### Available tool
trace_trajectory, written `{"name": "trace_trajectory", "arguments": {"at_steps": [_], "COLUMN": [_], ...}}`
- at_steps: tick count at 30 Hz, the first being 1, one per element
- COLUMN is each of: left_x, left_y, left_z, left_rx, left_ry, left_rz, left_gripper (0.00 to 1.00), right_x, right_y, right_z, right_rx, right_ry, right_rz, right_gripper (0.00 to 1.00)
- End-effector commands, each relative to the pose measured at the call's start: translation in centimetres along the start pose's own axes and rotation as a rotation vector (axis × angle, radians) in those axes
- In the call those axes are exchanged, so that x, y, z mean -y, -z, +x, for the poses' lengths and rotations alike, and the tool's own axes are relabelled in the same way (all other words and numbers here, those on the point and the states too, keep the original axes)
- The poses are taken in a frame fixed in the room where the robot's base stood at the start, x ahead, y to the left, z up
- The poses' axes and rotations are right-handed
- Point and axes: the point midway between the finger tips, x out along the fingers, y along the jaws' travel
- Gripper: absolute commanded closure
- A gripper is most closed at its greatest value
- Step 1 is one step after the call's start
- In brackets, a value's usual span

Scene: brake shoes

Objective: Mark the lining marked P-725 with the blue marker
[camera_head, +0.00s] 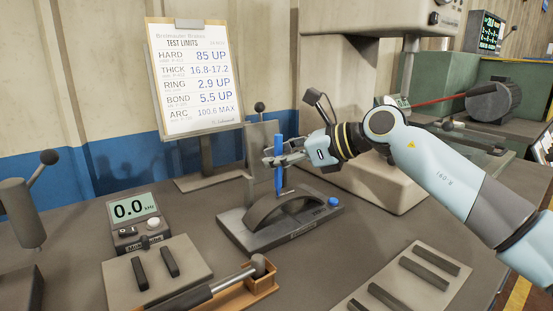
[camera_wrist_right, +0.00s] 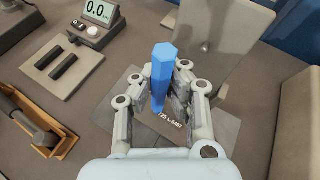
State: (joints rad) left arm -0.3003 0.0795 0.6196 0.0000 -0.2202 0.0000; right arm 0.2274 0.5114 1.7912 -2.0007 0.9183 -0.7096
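The blue marker (camera_head: 279,165) stands upright in my right gripper (camera_head: 281,159), which is shut on it. The marker's top also shows in the right wrist view (camera_wrist_right: 162,62), between the fingers of my right gripper (camera_wrist_right: 160,88). Below it, a dark curved lining (camera_head: 293,211) rests on a grey fixture (camera_head: 238,233). In the right wrist view, partly hidden lettering reading about "25 L-6407" (camera_wrist_right: 172,122) lies just below the marker. I cannot tell whether the marker's tip touches the lining. My left gripper is not in view.
A blue knob (camera_head: 333,201) sits on the fixture's right end. A meter (camera_head: 133,212) reading 0.0 and a pad with two dark strips (camera_head: 150,256) stand left. A wooden tray (camera_head: 262,289) holds a hammer-like tool. A plate with dark bars (camera_head: 433,271) lies front right. A test-limits board (camera_head: 194,75) stands behind.

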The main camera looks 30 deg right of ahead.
Motion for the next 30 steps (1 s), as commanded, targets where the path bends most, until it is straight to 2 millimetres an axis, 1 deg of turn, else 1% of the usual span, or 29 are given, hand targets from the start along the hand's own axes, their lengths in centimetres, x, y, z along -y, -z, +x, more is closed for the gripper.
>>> {"name": "trace_trajectory", "arguments": {"at_steps": [30], "left_x": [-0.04], "left_y": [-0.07], "left_z": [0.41], "left_rx": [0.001], "left_ry": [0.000], "left_rz": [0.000], "left_gripper": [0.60], "right_x": [0.73], "right_y": [0.45], "right_z": [-0.38], "right_rx": [-0.004], "right_ry": [0.000], "right_rz": [0.000], "right_gripper": [1.00]}}
